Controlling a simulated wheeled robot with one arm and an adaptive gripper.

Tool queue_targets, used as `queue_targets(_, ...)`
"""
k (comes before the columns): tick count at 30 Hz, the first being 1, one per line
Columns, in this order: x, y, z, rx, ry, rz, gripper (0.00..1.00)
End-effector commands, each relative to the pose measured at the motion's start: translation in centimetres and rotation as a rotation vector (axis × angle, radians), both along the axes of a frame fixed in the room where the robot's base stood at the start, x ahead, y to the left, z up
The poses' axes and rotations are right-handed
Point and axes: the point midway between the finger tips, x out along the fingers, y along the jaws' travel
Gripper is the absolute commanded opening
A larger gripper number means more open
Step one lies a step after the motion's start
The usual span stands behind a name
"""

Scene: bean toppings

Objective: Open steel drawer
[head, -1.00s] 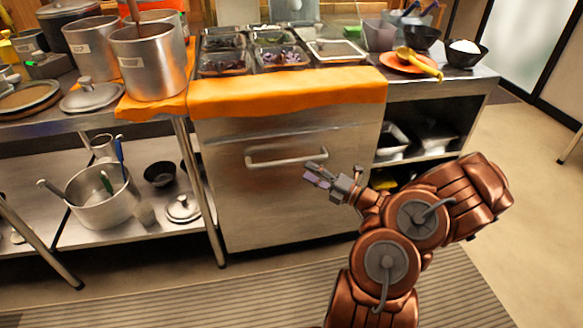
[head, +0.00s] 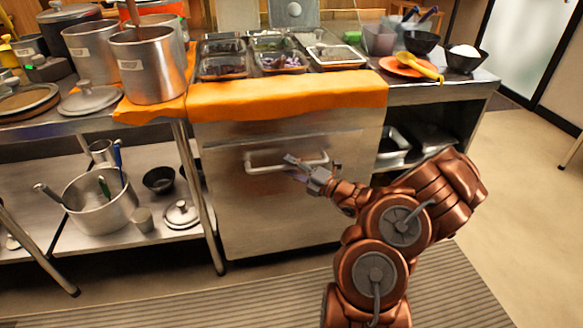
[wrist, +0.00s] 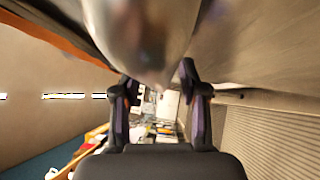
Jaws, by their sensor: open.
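The steel drawer (head: 260,205) is the large brushed-metal front under the counter, and it looks shut. Its horizontal bar handle (head: 265,168) runs across the upper part of the front. My gripper (head: 291,168) is at the right half of the handle, with its open fingers close to the bar. Contact cannot be told from the head view. In the wrist view my gripper (wrist: 158,85) shows two dark fingers spread apart. A blurred shiny metal shape (wrist: 145,35), likely the handle, is very near the camera, just beyond the fingertips and partly between them.
An orange cloth (head: 285,97) hangs over the counter edge above the drawer. Topping trays (head: 285,68) stand on the counter. A shelf with a large pot (head: 95,210) is at the left, beside a metal table leg (head: 205,200). The floor (head: 515,200) at the right is clear.

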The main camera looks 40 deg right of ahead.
Motion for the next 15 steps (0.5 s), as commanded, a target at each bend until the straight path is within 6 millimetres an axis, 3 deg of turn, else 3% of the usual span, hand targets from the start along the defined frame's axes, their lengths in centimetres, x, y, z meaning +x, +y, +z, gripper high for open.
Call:
queue_targets(5,-0.01,-0.01,0.00,0.000,0.000,0.000,0.42)
queue_targets(15,-0.02,-0.03,0.00,0.000,0.001,0.000,0.07)
